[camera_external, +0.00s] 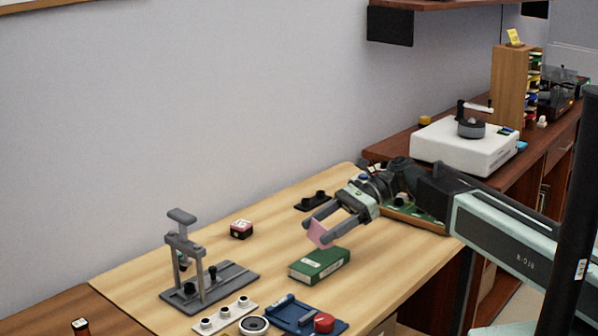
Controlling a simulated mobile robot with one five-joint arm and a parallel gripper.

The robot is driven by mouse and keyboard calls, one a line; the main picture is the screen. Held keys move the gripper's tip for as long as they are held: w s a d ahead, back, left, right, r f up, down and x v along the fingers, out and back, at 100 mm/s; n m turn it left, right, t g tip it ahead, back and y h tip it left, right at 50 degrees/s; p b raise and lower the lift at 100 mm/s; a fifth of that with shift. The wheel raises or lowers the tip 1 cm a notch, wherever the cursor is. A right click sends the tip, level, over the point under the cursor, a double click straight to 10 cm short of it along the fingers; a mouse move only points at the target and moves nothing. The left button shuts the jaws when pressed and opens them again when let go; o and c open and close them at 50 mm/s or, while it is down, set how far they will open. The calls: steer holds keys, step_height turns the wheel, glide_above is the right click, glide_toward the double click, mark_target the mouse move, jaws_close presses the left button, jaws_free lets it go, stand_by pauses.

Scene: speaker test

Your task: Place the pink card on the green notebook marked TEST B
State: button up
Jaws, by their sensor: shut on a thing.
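My gripper (320,229) reaches in from the right and is shut on the pink card (318,233), which hangs tilted between its fingertips. The marking is too small to read. I cannot tell for certain whether the card's lower edge is clear of the notebook.
A grey press stand (188,260) is at the left, with a small pink-and-black box (241,229) behind. In front lie a blue tray (293,312), a red knob (324,323), a round speaker (254,325) and a white strip (224,315). A black knobbed part (312,201) lies behind.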

mark_target(322, 257)
steer(key=shift+f, duration=0.3)
step_height(322, 257, down, 4)
steer(key=b, duration=0.4)
steer(key=shift+f, duration=0.1)
steer(key=shift+r, duration=0.25)
steer(key=shift+f, duration=0.2)
steer(key=o, duration=1.3)
steer(key=shift+r, duration=0.1)
